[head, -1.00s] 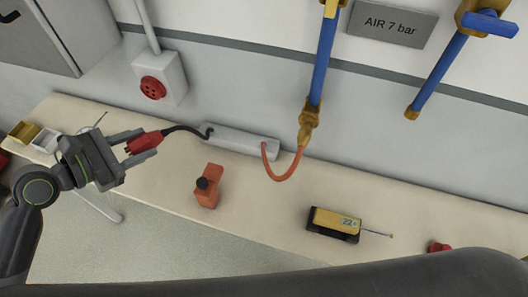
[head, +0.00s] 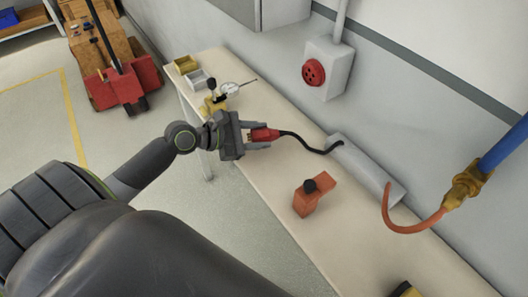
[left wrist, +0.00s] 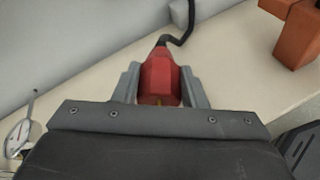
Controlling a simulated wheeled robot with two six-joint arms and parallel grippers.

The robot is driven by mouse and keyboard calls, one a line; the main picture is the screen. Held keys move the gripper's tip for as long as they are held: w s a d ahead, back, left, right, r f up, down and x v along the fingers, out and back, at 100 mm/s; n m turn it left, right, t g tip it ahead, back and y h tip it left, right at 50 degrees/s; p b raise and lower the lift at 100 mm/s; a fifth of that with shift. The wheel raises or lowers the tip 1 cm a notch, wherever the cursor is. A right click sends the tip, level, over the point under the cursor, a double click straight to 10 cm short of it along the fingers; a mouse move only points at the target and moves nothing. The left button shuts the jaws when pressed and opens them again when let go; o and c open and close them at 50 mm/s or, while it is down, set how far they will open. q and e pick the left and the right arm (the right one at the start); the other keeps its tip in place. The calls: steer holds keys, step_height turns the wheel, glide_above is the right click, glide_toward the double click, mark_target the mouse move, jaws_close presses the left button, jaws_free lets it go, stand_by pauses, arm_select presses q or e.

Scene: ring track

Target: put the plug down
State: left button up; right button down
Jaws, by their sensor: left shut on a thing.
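The red plug (head: 265,134) is between the fingers of my left gripper (head: 258,136), which is shut on it, over the bench near its front edge. In the left wrist view the plug (left wrist: 160,78) sits between both fingers, its black cable leading away. The black cable (head: 312,146) runs to a grey-white box (head: 365,170) at the back of the bench. I cannot tell how high the plug is above the bench top (head: 270,180). My right gripper is not in view.
An orange block with a black knob (head: 310,196) stands on the bench. A dial gauge (head: 230,88) and small bins (head: 195,78) are at the far end. A red socket (head: 314,72) is on the wall. An orange hose (head: 410,228) curves at right.

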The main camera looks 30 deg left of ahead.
mark_target(259, 156)
arm_select(q)
steer(key=shift+f+b, duration=0.6)
steer(key=shift+f, duration=1.85)
steer(key=o, duration=1)
steer(key=shift+f, duration=0.15)
steer(key=shift+o, duration=0.2)
steer(key=shift+r, duration=0.25)
steer(key=v, duration=1.2)
